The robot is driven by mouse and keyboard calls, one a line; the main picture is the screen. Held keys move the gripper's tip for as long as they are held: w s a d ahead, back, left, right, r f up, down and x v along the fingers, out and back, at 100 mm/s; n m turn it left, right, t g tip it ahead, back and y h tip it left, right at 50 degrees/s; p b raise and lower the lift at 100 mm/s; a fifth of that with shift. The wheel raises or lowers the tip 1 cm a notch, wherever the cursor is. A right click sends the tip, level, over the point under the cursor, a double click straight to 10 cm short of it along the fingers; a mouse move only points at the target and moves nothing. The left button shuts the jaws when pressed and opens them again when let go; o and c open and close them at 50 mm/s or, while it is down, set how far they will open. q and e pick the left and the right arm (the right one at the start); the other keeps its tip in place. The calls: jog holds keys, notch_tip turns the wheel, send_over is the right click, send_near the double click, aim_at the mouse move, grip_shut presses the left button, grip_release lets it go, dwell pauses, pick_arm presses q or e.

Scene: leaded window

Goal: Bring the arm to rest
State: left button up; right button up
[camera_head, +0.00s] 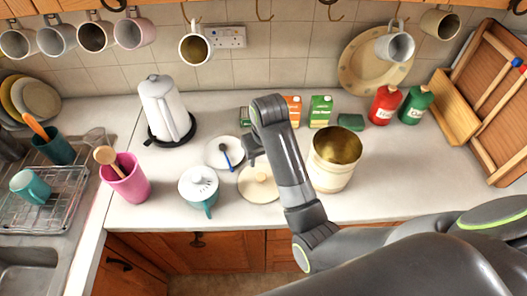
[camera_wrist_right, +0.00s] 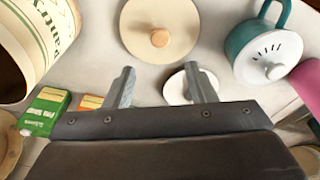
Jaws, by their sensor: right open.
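My right arm reaches in from the lower right in the head view. Its gripper (camera_head: 252,148) hangs above the counter (camera_head: 240,208), between the white plate and the round cream lid (camera_head: 258,184). In the right wrist view the two fingers of this gripper (camera_wrist_right: 161,86) are apart, with nothing between them. The cream lid with its wooden knob also shows ahead of the fingers (camera_wrist_right: 160,22). My left gripper does not show in either view.
A cream canister (camera_head: 333,172) stands open right of the arm. A teal cup with a white lid (camera_head: 199,188), a pink pot (camera_head: 126,180) and a kettle (camera_head: 166,112) stand to the left. Cartons (camera_head: 320,111) stand behind. Mugs hang above.

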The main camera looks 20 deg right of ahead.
jog(key=shift+s+r, duration=0.1)
jog(key=shift+r, duration=0.15)
dwell(0.4)
